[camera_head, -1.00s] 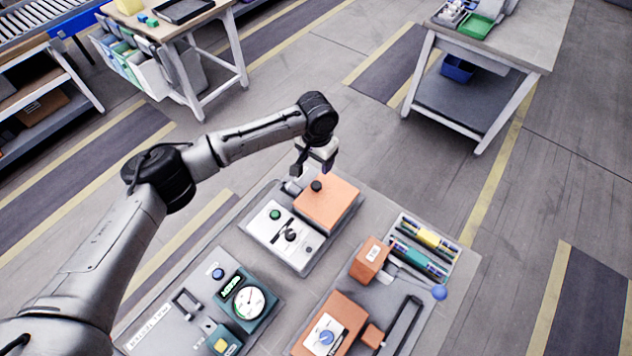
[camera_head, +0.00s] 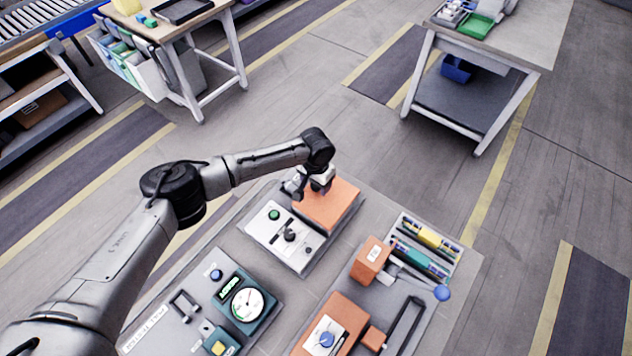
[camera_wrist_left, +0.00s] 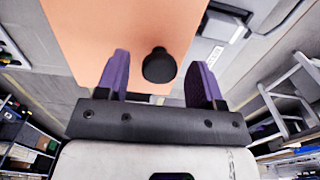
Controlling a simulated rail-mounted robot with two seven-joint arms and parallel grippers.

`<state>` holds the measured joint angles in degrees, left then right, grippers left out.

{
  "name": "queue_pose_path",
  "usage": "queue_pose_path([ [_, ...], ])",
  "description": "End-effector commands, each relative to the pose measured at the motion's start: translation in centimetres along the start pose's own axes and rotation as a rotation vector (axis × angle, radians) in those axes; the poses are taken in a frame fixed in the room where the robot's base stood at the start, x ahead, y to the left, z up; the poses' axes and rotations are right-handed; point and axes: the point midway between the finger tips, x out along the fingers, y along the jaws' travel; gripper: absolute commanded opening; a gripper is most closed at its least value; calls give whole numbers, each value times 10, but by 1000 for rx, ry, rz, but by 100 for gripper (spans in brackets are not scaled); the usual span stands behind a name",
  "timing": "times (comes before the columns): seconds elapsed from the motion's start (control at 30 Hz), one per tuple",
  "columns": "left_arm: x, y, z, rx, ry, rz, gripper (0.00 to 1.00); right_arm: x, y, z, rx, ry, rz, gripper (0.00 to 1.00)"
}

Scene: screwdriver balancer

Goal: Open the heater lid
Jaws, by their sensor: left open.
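The heater has a white panel (camera_head: 284,237) with a green button and a black knob. Its orange lid (camera_head: 333,206) lies flat and closed at the panel's far right side. In the left wrist view the lid (camera_wrist_left: 100,45) fills the upper middle. A round black lid knob (camera_wrist_left: 159,66) stands between the two purple fingers of my left gripper (camera_wrist_left: 160,76). The gripper is open, with gaps on both sides of the knob. In the head view my left gripper (camera_head: 316,186) is low over the lid and largely hides the knob. My right gripper is not in view.
On the same table are a teal gauge box (camera_head: 246,304), an orange box with a blue dial (camera_head: 328,330), a smaller orange block (camera_head: 370,261) and a tray with yellow and teal items (camera_head: 428,245). Beyond the far table edge is open floor.

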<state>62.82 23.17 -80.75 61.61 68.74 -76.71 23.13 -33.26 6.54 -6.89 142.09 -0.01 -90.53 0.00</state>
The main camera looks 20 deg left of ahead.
Motion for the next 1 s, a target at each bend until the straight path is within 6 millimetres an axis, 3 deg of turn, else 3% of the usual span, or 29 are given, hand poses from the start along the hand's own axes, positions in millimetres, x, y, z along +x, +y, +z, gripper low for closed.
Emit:
queue_pose_path([
  [0.17,0,0,0,0,0,0,61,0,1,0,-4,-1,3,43],
  [0.8,0,0,0,0,0,0,0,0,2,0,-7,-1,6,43],
  [1.0,-2,-1,1,-2,-1,-3,0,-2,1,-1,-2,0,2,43],
])
